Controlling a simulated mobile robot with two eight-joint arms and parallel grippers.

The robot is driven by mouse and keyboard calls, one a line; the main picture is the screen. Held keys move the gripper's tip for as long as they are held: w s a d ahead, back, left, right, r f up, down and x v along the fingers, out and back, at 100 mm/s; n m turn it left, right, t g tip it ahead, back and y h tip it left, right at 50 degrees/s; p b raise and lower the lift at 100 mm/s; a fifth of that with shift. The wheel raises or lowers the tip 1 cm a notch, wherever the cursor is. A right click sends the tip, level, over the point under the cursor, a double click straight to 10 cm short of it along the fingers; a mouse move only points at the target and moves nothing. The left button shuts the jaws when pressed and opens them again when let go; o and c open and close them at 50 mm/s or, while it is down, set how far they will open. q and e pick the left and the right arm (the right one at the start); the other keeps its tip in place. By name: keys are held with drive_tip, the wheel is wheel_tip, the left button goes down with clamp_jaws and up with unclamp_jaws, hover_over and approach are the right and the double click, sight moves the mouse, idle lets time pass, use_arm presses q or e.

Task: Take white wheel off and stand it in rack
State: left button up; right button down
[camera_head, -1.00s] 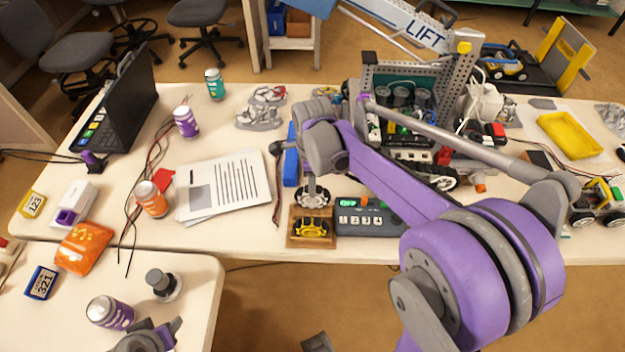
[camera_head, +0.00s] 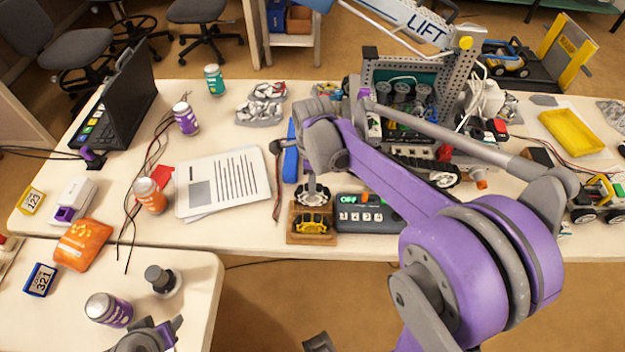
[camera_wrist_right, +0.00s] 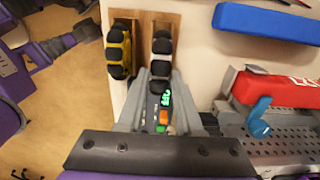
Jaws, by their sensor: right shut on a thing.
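The white wheel (camera_head: 311,194), pale hub with dark rollers, is upright at the far side of the wooden rack (camera_head: 291,239). My right gripper (camera_wrist_right: 160,82) is shut on it; in the head view the arm's wrist hides its upper part. In the right wrist view the wheel (camera_wrist_right: 161,60) is over the rack's right slot, beside a yellow wheel (camera_wrist_right: 118,52) in the left one. I cannot tell whether the white wheel is fully seated. The yellow wheel also shows in the head view (camera_head: 310,224). My left gripper (camera_head: 150,338) is partly visible at the bottom left, its jaws unclear.
A control box (camera_head: 365,214) with a green display stands close right of the rack. A blue bar (camera_head: 290,150) lies behind it. The wheeled robot (camera_head: 415,150) with its lift stands behind my right arm. Papers (camera_head: 223,182) lie to the left.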

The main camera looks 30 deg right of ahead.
drive_tip(key=shift+f+b, duration=1.1)
drive_tip(key=shift+f, duration=0.5)
idle(1.4)
drive_tip(key=c, duration=0.5)
unclamp_jaws()
drive_tip(key=shift+r+p, duration=2.25)
drive_tip(key=shift+r, duration=1.3)
